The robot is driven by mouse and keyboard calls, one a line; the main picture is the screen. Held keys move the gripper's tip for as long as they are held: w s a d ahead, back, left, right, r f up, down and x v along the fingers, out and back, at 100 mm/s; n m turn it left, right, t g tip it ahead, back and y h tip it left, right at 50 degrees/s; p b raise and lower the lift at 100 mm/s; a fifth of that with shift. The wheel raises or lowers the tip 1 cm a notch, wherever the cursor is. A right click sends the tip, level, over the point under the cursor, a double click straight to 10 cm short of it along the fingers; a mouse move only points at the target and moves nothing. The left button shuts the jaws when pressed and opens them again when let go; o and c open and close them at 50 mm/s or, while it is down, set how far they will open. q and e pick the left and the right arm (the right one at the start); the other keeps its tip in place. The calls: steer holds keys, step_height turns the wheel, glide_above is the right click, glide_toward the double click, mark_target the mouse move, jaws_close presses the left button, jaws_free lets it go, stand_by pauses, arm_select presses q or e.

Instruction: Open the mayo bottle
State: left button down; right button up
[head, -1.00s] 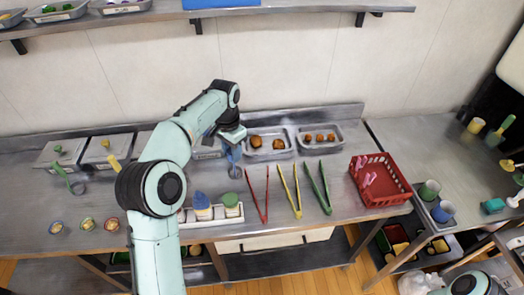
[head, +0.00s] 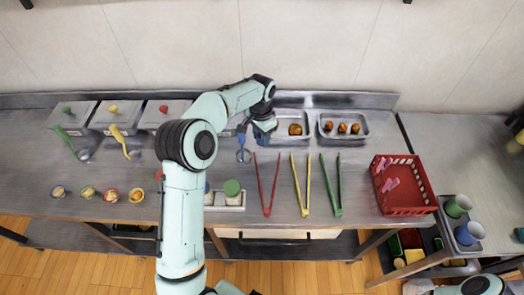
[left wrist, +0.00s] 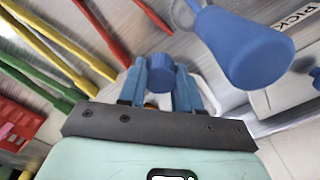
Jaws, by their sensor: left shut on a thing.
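My left gripper (head: 262,137) is over the back of the counter, just right of the upright blue ladle (head: 243,140). In the left wrist view its blue fingers (left wrist: 160,75) are shut on a small blue cylinder (left wrist: 160,67), like a cap; what it belongs to is unclear. The ladle's blue handle (left wrist: 245,50) is close beside it. A bottle with a green cap (head: 232,187) stands in a white rack (head: 235,208) at the front. Beside it a blue-topped bottle (head: 207,188) is mostly hidden by my left arm. I cannot tell which bottle is mayo. My right gripper is not in view.
Red (head: 267,185), yellow (head: 299,185) and green tongs (head: 331,185) lie right of the rack. A red basket (head: 405,210) stands farther right. Metal trays with fried food (head: 295,130) are at the back. Lidded tins (head: 115,117) and small bowls (head: 110,195) are on the left.

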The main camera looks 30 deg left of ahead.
mark_target(262, 155)
arm_select(q)
steer(key=shift+w+f, duration=0.15)
steer(key=shift+f, duration=3.75)
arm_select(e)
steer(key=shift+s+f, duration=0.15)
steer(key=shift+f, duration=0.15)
arm_select(q)
steer(key=shift+f, duration=0.2)
steer(key=c, duration=0.8)
jaws_free()
steer(key=shift+r, duration=0.1)
step_height(262, 155, up, 12)
steer(key=shift+r+p, duration=0.1)
steer(key=shift+p, duration=0.25)
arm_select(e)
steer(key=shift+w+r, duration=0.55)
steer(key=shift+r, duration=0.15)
